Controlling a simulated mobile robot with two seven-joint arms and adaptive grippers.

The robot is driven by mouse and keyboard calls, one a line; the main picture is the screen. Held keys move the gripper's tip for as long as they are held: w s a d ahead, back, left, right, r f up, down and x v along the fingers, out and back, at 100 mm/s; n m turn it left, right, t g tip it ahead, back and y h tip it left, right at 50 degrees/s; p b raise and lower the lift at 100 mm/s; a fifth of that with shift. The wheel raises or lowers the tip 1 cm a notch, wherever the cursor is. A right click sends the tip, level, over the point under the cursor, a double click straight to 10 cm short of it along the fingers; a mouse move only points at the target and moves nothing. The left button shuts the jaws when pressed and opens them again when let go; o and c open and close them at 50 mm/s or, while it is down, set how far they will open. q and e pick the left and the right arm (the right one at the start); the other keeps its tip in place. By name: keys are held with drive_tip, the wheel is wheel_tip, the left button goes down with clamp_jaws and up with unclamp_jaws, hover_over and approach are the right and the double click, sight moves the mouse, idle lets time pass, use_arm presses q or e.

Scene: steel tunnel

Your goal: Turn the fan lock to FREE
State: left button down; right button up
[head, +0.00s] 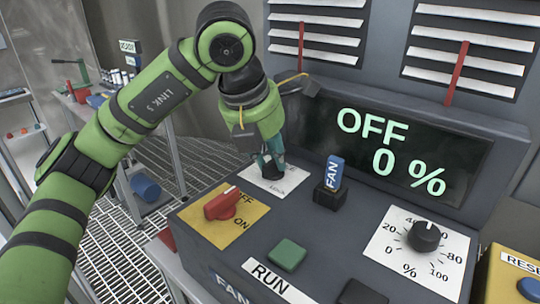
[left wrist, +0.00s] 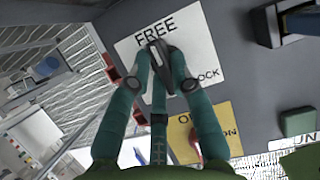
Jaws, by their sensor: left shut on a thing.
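The fan lock is a black knob (left wrist: 166,64) on a white plate (left wrist: 207,55) marked FREE at the top and LOCK at the lower right in the left wrist view. My left gripper (left wrist: 160,80) is shut on the knob, with a teal finger on either side. In the head view my left gripper (head: 270,158) points down onto the white plate (head: 296,178) at the back left of the console and mostly covers the knob. I cannot tell for sure which mark the knob points to. My right gripper is not in view.
Near the lock are a red OFF/ON switch (head: 222,204), a blue FAN tag (head: 334,171) in a black holder, a green RUN button (head: 288,254) and a percent dial (head: 424,237). The display (head: 388,150) reads OFF, 0 %. A side bench stands at the left.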

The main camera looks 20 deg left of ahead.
use_arm(q)
drive_tip(key=c, duration=1.1)
unclamp_jaws()
drive_tip(key=v, duration=1.2)
